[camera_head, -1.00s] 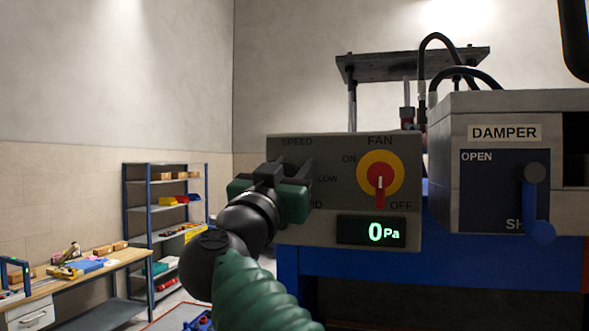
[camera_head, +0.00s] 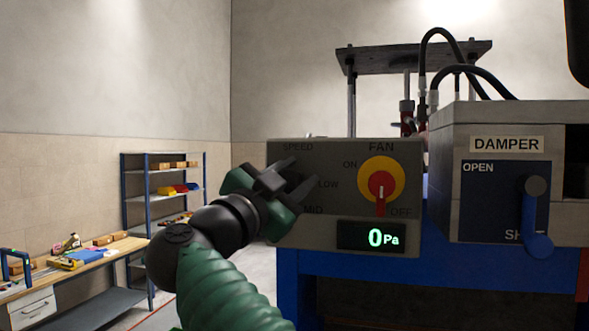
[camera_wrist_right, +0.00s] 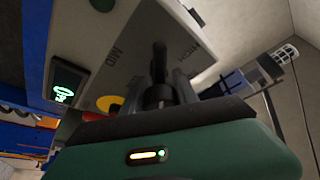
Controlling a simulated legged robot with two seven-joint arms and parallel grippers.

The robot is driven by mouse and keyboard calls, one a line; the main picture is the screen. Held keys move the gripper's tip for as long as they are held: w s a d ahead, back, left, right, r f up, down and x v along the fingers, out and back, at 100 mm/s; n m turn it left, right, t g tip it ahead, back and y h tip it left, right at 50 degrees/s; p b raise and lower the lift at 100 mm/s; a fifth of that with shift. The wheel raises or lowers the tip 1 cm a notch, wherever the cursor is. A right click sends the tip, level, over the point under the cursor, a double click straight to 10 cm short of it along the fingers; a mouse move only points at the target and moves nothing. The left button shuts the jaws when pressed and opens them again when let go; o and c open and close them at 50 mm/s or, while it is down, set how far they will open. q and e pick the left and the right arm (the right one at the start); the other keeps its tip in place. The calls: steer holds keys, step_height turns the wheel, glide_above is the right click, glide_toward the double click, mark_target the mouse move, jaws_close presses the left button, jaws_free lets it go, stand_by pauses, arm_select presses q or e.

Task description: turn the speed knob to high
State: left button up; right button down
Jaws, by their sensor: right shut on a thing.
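The speed knob shows in the right wrist view as a black handle (camera_wrist_right: 160,62) on the grey control panel (camera_head: 330,150), with the MID label to its left and the HIGH label to its right. My right gripper (camera_head: 300,176) is shut on the knob; its fingers also show around the knob's base in the wrist view (camera_wrist_right: 163,93). In the head view the gripper is tilted and hides the knob, with the SPEED, LOW and MID labels around it. My left gripper is not in view.
The red and yellow fan switch (camera_head: 381,186) points down near OFF, right of my gripper. Below it a display (camera_head: 371,237) reads 0 Pa. A damper box (camera_head: 505,200) with a blue lever (camera_head: 537,215) stands further right. A workbench (camera_head: 75,268) and shelf (camera_head: 162,215) are at left.

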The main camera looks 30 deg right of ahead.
steer(key=shift+s+f+m+g+p, duration=0.15)
steer(key=shift+m+g+p, duration=0.75)
steer(key=shift+m, duration=1.2)
steer(key=c, duration=1.2)
jaws_free()
steer(key=shift+o, duration=1.3)
steer(key=shift+s+a, duration=0.1)
steer(key=shift+s, duration=0.35)
steer(key=shift+w+a, duration=0.1)
steer(key=shift+a, duration=0.15)
steer(key=b+v, duration=0.4)
steer(key=v, duration=1.2)
steer(key=shift+a+r, duration=0.2)
steer(key=shift+r, duration=0.05)
